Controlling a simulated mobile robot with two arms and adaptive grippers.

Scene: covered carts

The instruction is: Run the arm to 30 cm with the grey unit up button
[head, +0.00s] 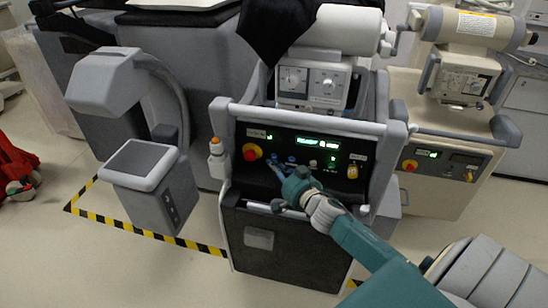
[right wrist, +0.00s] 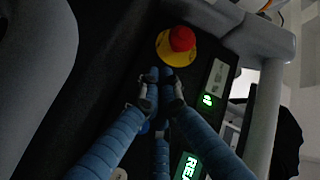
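The grey unit (head: 290,243) stands in the middle of the head view, with a black control panel (head: 345,182). The panel carries a red stop button on a yellow base (head: 252,151), small blue controls (head: 291,159) and a lit green display (head: 318,142). In the right wrist view the red button (right wrist: 181,38) and part of the display (right wrist: 190,167) show. My right gripper (head: 274,170) is at the panel's left half, fingertips (right wrist: 159,77) together below the red button. I cannot tell whether they touch a control. Button labels and any height reading are illegible. My left gripper is out of view.
A grey C-shaped arm unit (head: 142,160) stands at left, inside yellow-black floor tape (head: 125,225). A beige unit (head: 445,150) stands at right. A grey handle rail (head: 300,120) runs above the panel. A white-orange item (head: 216,158) is on the panel's left side.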

